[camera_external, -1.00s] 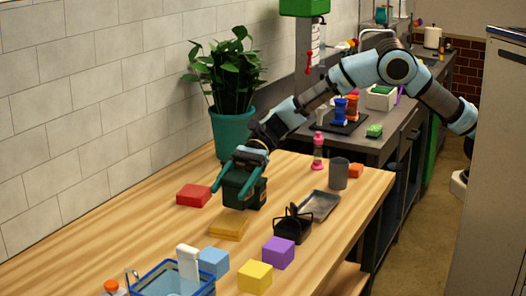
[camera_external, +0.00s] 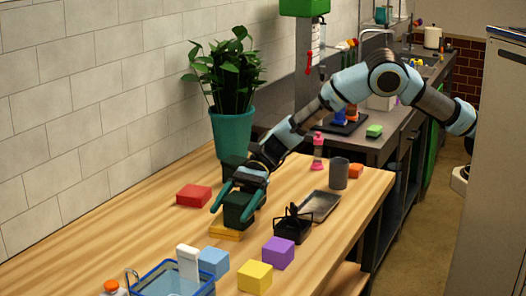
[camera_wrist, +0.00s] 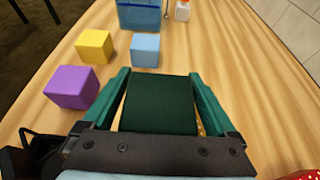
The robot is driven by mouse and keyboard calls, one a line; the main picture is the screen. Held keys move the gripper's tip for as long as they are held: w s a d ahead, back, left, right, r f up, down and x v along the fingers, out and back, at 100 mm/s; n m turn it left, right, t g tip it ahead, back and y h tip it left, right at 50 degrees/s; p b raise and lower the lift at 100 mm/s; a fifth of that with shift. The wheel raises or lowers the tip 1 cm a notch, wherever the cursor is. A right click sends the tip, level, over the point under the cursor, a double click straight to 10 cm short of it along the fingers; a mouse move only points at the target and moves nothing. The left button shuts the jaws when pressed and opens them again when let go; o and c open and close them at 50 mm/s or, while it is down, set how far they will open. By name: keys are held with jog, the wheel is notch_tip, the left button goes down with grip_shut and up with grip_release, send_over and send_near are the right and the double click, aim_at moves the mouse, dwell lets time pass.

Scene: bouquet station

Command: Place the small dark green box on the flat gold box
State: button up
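The small dark green box (camera_external: 238,209) is between the fingers of my gripper (camera_external: 231,211), which is shut on it. The flat gold box (camera_external: 226,232) lies on the wooden table directly below, partly covered by the green box. I cannot tell whether the two touch or a small gap remains. In the wrist view the dark green box (camera_wrist: 160,105) fills the space between the teal fingers, and only a sliver of the gold box (camera_wrist: 201,127) shows beside the right finger.
A red box (camera_external: 193,195) lies to the left. A black basket (camera_external: 293,226) and grey tray (camera_external: 320,206) are at right. Purple (camera_external: 278,252), blue (camera_external: 213,262) and yellow (camera_external: 254,277) blocks stand in front, near a blue basket (camera_external: 180,283).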

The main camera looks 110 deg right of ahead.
jog(key=shift+o, duration=0.4)
jog(key=shift+r, duration=0.15)
jog(key=shift+s+d+r, duration=0.1)
jog(key=b+v, duration=0.3)
jog(key=v, duration=0.8)
jog(key=shift+s, duration=0.25)
jog(key=shift+d+r, duration=0.15)
jog(key=shift+d, duration=0.05)
jog(key=shift+a, duration=0.1)
